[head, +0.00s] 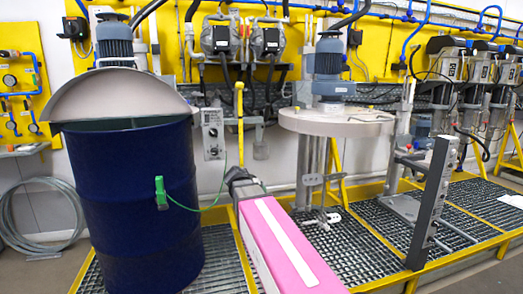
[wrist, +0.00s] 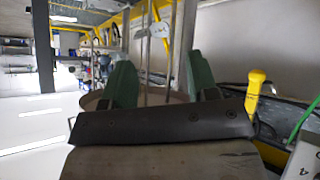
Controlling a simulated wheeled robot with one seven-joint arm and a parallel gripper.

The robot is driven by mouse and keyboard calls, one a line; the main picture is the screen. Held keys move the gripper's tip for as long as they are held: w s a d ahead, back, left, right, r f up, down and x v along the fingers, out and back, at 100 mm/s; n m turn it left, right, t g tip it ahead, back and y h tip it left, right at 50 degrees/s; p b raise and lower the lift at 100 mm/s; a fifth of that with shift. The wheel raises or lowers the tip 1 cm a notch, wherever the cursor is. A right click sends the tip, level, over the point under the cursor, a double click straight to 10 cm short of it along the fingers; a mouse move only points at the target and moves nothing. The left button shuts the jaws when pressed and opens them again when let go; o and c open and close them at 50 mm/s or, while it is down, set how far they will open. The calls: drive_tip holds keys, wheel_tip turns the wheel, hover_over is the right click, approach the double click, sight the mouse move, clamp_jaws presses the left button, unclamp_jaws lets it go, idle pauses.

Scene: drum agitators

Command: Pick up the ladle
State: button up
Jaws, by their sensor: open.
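I cannot make out a ladle for certain in either view. A slim upright yellow handle (head: 240,112) stands just beyond my gripper (head: 236,174) in the head view; what it belongs to is unclear. A yellow handle (wrist: 254,92) also shows right of the fingers in the wrist view. My gripper has two green fingers, wide apart with nothing held between them, in the wrist view (wrist: 160,82). In the head view its fingertips are small and partly hidden by my pink arm.
A blue drum (head: 135,205) with a raised half lid (head: 122,96) and a green clamp (head: 161,192) stands left. A round agitator lid (head: 335,122) is right of my arm. A dark slotted post (head: 433,203) stands further right on the grating (head: 345,250).

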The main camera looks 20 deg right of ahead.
drive_tip(key=w+r+m+t+h, duration=0.1)
drive_tip(key=w+r+m+h, duration=0.15)
drive_tip(key=r, duration=0.55)
drive_tip(key=w+r+m+t+h, duration=0.1)
drive_tip(key=w+r+m+t, duration=0.15)
drive_tip(key=r, duration=0.55)
drive_tip(key=m+t+h, duration=0.1)
drive_tip(key=m+h, duration=0.1)
drive_tip(key=h, duration=0.1)
approach(265, 117)
drive_tip(key=d, duration=0.1)
drive_tip(key=x, duration=0.5)
drive_tip(key=shift+w+d+f, duration=0.1)
drive_tip(key=shift+w+f, duration=0.05)
drive_tip(key=shift+f, duration=0.05)
drive_tip(key=shift+t, duration=0.25)
drive_tip(key=shift+w+x, duration=0.25)
drive_tip(key=shift+x, duration=2.35)
drive_tip(key=shift+a+r, duration=0.1)
drive_tip(key=shift+a, duration=0.15)
clamp_jaws()
